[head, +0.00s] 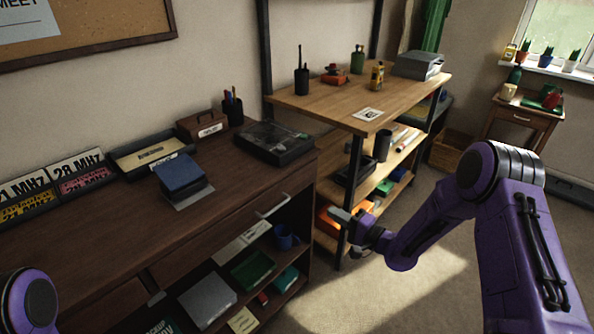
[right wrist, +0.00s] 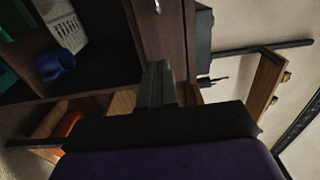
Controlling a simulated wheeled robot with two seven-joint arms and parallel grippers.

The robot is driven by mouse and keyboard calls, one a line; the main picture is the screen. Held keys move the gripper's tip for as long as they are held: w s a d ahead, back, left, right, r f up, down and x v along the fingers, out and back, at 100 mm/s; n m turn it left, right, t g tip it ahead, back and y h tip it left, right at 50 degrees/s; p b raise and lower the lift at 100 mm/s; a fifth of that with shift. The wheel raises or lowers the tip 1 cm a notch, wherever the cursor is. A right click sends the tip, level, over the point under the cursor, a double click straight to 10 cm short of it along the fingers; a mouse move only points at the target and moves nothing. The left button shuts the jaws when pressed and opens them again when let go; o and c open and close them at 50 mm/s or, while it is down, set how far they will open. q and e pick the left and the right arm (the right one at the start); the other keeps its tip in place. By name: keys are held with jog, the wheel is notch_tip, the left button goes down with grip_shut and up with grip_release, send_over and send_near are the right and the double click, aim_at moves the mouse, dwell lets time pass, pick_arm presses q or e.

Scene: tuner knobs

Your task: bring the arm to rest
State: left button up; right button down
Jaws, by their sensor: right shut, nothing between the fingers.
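My right gripper (head: 338,213) is shut and empty. It is in the air at the end of my purple right arm, in front of the wooden shelf unit and just right of the dark cabinet's silver handle (head: 272,205) in the head view. I cannot tell its exact gap to either. In the right wrist view its shut fingers (right wrist: 157,86) show against the cabinet side. Only a purple joint of my left arm shows at the lower left of the head view; the left gripper is out of view.
The dark cabinet (head: 90,225) bears a black device (head: 273,142), a blue box (head: 179,173) and a tray (head: 150,153). Its open shelves hold boxes and a blue mug (head: 286,237). The wooden shelf unit (head: 320,108) stands beyond. Carpet (head: 405,300) is clear around my right arm.

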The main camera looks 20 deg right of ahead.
jog(key=s+f+n+g+h+p, duration=0.1)
jog(key=s+f+n+g+h, duration=0.3)
jog(key=s+f+h, duration=0.7)
jog(key=s+f+g+p, duration=0.1)
jog(key=s+f+g, duration=0.1)
jog(key=s, duration=0.6)
jog(key=s+f+n+g, duration=0.1)
jog(key=s+f+g, duration=0.1)
jog(key=s, duration=0.7)
jog(key=s+a+f+g+p, duration=0.1)
jog(key=s+g, duration=0.3)
jog(key=s, duration=0.4)
jog(key=shift+s+f+n+g+h+p, duration=0.15)
jog(key=shift+f+n+g+h+p, duration=0.2)
jog(key=shift+f, duration=0.4)
